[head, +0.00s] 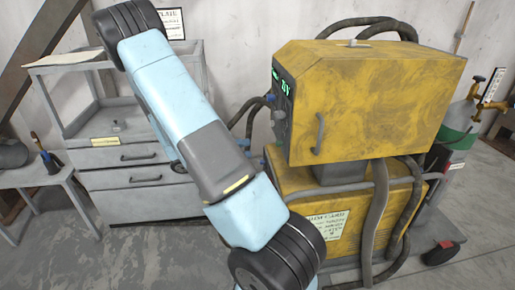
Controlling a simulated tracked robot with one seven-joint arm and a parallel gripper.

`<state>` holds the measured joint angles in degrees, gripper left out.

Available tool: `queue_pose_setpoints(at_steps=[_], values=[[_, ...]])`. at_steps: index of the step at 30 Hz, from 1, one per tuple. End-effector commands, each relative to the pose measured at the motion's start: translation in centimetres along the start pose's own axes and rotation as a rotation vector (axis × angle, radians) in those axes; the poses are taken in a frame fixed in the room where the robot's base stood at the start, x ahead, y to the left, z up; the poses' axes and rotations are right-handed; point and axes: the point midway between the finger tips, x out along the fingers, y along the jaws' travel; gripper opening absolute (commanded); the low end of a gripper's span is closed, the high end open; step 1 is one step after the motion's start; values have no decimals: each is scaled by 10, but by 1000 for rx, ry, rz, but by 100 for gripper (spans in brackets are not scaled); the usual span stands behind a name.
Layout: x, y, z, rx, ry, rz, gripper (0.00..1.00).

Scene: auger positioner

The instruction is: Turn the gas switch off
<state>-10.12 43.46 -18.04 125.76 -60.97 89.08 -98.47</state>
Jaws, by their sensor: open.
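A yellow machine (375,95) with a worn casing stands right of centre on a yellow lower unit (375,205). Its narrow front panel (281,105) faces left, with a green lit display and dark knobs or connectors seen at a steep angle. I cannot make out which part is the gas switch. My blue and grey arm crosses the picture left of the machine. My gripper is outside the view.
Thick hoses (376,215) hang from the machine and loop over its top. A grey drawer cabinet (135,170) stands behind my arm at left, beside a low table (50,180) with a dark tool on it. Concrete floor (150,262) is clear at lower left.

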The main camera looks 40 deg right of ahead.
Motion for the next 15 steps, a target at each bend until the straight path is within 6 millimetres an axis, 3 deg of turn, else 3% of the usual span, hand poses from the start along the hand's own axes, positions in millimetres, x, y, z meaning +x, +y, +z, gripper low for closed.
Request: queue_pose_setpoints(at_steps=[6, 15], values=[[-26, 0, 0, 0, 0, 1, 48], [-33, 0, 0, -1, 1, 0, 48]])
